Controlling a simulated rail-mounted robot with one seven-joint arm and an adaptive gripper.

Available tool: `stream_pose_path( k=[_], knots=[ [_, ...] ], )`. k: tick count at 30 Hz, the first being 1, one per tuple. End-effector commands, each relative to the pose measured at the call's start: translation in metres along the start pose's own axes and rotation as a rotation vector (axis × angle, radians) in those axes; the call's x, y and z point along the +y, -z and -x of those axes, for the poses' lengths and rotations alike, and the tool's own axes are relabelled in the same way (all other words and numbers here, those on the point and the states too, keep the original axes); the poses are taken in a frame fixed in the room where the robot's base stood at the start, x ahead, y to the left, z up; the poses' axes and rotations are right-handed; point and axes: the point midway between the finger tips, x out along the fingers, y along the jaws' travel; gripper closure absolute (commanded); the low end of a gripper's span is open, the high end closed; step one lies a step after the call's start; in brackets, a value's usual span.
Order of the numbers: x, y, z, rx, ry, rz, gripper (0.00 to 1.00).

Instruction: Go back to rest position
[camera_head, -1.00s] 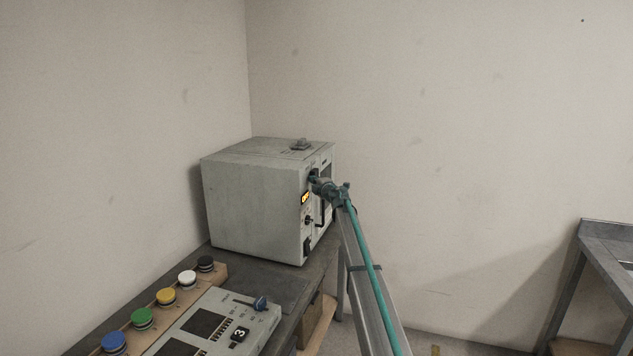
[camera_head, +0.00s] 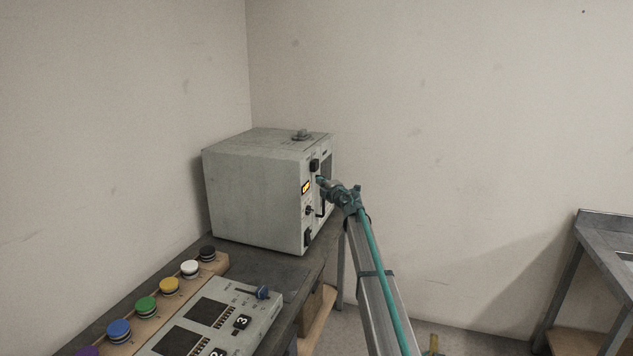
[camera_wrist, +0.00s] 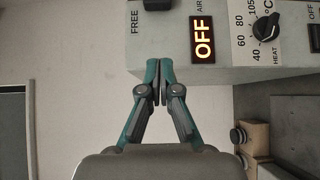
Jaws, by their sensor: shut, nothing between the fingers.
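My gripper (camera_wrist: 159,90) is shut and empty, its teal fingertips together in the wrist view. In the head view my gripper (camera_head: 321,181) is just in front of the front face of a grey box-shaped machine (camera_head: 255,195). The machine also shows at the top of the wrist view (camera_wrist: 168,45), with a lit OFF display (camera_wrist: 203,39) and a black heat knob (camera_wrist: 265,27). The fingertips appear close to the panel in the picture; I cannot tell the exact gap.
The machine stands on a dark bench (camera_head: 275,274) in the corner. A metal table (camera_head: 606,240) is at the right. The floor between is mostly free.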

Motion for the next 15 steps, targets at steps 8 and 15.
stream_pose_path(
  k=[8, 15],
  knots=[
    [0.0005, -0.0001, 0.0059, 0.001, 0.000, -0.001, 1.00],
    [0.0016, -0.0038, 0.0057, -0.017, -0.005, 0.011, 1.00]
  ],
)
